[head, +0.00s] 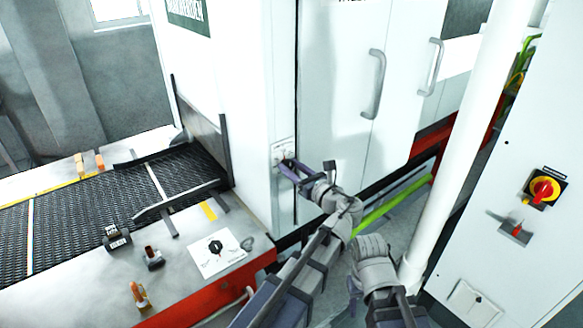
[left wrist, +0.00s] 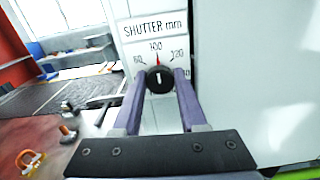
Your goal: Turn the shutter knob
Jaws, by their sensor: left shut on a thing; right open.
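The shutter knob (left wrist: 159,79) is a round black knob with a white line on its face. It sits under a white scale plate (left wrist: 155,40) marked "SHUTTER mm" with 60, 100 and 120 and a small red pointer near 100. The white line looks close to upright. My left gripper (left wrist: 158,88) is shut on the knob, one purple finger on each side. In the head view my left gripper (head: 285,166) reaches the plate on the white machine's corner, and its fingers largely hide the knob. My right gripper (head: 354,283) is open and empty, low beside the left arm.
A black mesh belt (head: 90,205) runs into the machine at the left. Its front rail carries several clamps and knobs (head: 140,295). A white post (head: 455,160) and a cabinet with a red and yellow switch (head: 543,190) stand at the right.

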